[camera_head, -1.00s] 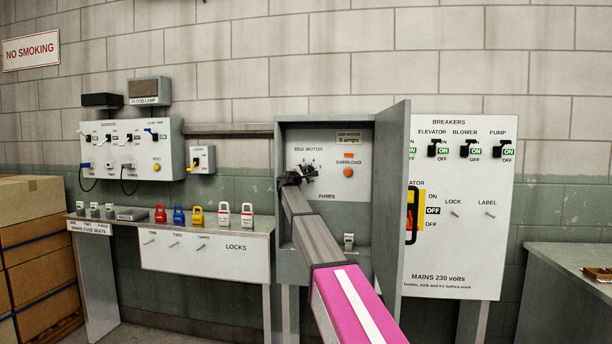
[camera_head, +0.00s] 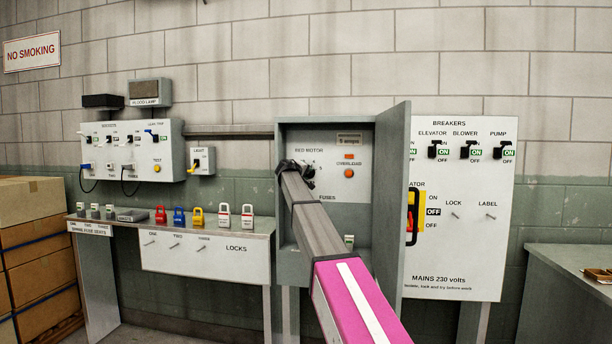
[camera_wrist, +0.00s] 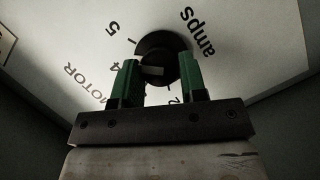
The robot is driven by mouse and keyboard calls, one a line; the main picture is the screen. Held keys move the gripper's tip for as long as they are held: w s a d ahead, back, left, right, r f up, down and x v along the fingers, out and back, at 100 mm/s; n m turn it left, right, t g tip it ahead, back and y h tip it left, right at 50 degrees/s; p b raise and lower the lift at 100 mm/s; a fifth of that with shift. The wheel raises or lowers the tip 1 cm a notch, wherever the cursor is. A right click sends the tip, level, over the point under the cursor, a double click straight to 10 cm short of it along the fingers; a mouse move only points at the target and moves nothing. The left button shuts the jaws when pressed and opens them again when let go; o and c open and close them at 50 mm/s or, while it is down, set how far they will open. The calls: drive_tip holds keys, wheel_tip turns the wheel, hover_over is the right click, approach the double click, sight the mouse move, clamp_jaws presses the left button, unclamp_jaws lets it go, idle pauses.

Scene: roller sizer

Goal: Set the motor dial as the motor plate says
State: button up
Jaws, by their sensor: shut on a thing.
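The motor dial is a round black knob (camera_wrist: 165,50) in the wrist view, on a pale panel printed with 5, 4, 2, "amps" and "MOTOR". My gripper (camera_wrist: 157,78) has its two green fingers on either side of the knob's grip and is shut on it. Which number the knob points at cannot be told. In the head view the dial (camera_head: 309,172) is mostly hidden behind my gripper (camera_head: 296,168), under the words "RED MOTOR". The motor plate (camera_head: 349,138) at the panel's upper right reads 5 amps.
The panel sits in a grey cabinet whose open door (camera_head: 392,200) stands out on the right. An overload button (camera_head: 348,173) is right of the dial. A shelf with coloured padlocks (camera_head: 179,216) is on the left, and a breaker board (camera_head: 470,260) is on the right.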

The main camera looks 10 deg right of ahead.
drive_tip(key=m+y, duration=0.2)
drive_tip(key=m, duration=0.1)
drive_tip(key=shift+s+d+m+g, duration=0.1)
drive_tip(key=shift+m+g, duration=0.2)
drive_tip(key=shift+m, duration=0.1)
idle(0.5)
drive_tip(key=o, duration=0.9)
drive_tip(key=shift+o, duration=0.2)
drive_tip(key=v, duration=1)
drive_tip(key=shift+s, duration=0.35)
drive_tip(key=shift+r, duration=0.1)
